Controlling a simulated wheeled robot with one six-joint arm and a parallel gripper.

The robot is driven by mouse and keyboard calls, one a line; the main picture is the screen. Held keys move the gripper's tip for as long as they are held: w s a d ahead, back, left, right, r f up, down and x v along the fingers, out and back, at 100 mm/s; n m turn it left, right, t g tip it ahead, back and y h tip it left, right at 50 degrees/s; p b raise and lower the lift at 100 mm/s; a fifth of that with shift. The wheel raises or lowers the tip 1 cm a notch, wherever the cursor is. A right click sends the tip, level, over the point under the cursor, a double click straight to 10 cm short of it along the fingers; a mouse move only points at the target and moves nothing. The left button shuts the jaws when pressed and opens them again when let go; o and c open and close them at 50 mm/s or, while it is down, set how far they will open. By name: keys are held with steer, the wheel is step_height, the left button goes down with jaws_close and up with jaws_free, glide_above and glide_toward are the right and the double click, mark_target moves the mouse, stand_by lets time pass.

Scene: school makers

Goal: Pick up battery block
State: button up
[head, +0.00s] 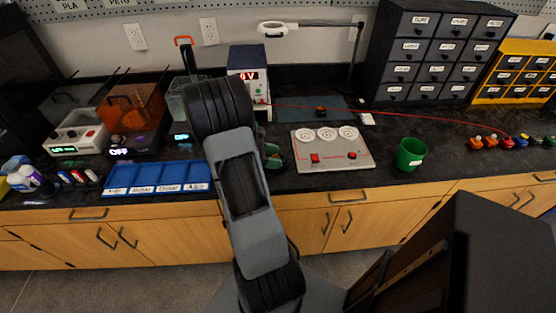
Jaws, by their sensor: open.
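I cannot tell for sure which thing is the battery block. A small dark block with red (321,111) lies on a dark mat (345,104) at the back of the counter. Small red-and-dark parts (315,158) sit on a light board (333,165) with three round white dials. Several small coloured blocks (476,142) stand in a row at the far right. My arm rises through the middle of the view and covers part of the counter. My gripper is hidden behind it. A dark and green shape (273,157) shows just right of the arm, too covered to name.
A blue compartment tray (158,190) lies at the front left. A power supply (248,72) with a red display stands behind my arm. A green cup (411,154) stands right of the board. Dark drawers (430,50) stand at the back right.

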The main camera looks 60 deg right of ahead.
steer(key=c, duration=0.6)
steer(key=shift+c, duration=0.2)
steer(key=shift+r, duration=0.15)
